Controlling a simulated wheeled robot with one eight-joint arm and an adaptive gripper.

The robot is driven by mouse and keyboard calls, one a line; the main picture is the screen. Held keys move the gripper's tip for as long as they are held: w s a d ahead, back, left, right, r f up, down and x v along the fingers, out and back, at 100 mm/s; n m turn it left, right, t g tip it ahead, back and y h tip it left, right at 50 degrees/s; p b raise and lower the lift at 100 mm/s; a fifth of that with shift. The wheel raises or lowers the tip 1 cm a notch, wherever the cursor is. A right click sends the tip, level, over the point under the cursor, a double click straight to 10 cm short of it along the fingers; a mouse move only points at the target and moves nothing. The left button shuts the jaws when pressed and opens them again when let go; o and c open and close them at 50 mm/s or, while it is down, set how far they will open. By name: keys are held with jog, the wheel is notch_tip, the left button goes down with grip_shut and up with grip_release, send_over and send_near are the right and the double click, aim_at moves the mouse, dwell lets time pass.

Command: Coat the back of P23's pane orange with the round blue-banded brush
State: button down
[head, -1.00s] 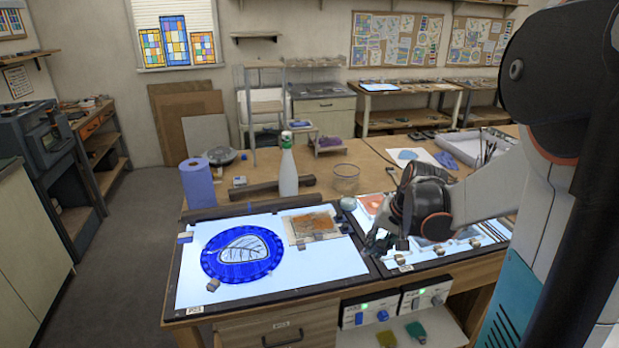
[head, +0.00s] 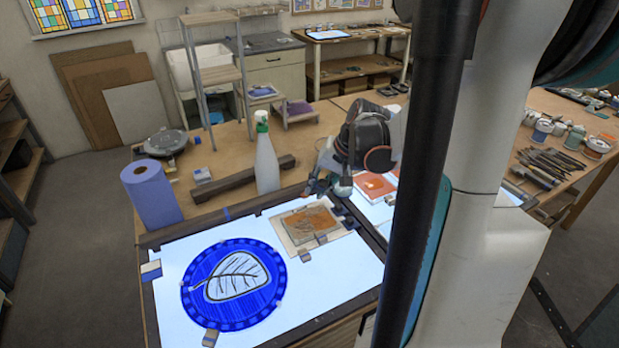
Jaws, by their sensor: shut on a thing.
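A round blue pane (head: 198,297) with a clear leaf shape and dark veins lies flat on the lit left panel (head: 345,278). A small board with an orange paint patch (head: 318,218) lies behind it to the right. My gripper (head: 322,187) is just behind that board, near the back edge of the panel, apart from the pane. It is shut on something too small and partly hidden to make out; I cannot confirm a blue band. The pane's label is not readable in this view.
A white spray bottle (head: 266,163), a blue paper roll (head: 152,195) and a dark bar (head: 225,183) stand behind the panel. Small blocks sit around the pane. Orange pieces (head: 374,186) lie on the right panel. Jars (head: 542,130) and tools (head: 550,163) lie far right.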

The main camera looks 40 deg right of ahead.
notch_tip(320, 180, down, 5)
jog(key=b, duration=0.3)
jog(key=s+a+r+p, duration=0.15)
jog(key=s+a, duration=0.25)
jog(key=a, duration=0.4)
jog(key=w+d, duration=0.3)
jog(key=d, duration=1.1)
jog(key=s+a, duration=0.3)
jog(key=a, duration=0.5)
jog(key=shift+s+f, duration=0.35)
jog(key=shift+f, duration=0.1)
jog(key=shift+s+a, duration=0.1)
jog(key=shift+a, duration=0.05)
jog(key=shift+f+b, duration=0.2)
jog(key=shift+b, duration=0.25)
jog(key=shift+f, duration=0.25)
